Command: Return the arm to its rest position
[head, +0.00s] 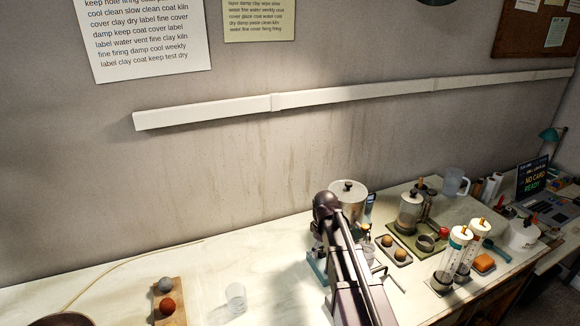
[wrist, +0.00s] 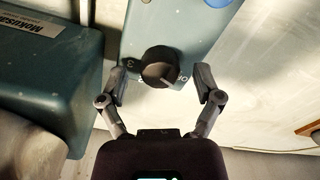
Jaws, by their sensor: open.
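My arm (head: 345,250) reaches out over the table in the head view, and its end is hidden behind the arm links there. In the wrist view my gripper (wrist: 160,83) is open, with one finger on each side of a black round knob (wrist: 159,66). The knob sits on a blue-green panel with dial marks around it. A gap shows between the knob and each fingertip, and nothing is held. A blue-green casing (wrist: 50,75) with a white label stands to the left of the gripper.
A clear glass (head: 235,297) and a wooden block (head: 168,304) with two balls stand left of my arm. The wall above the table is mostly clear.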

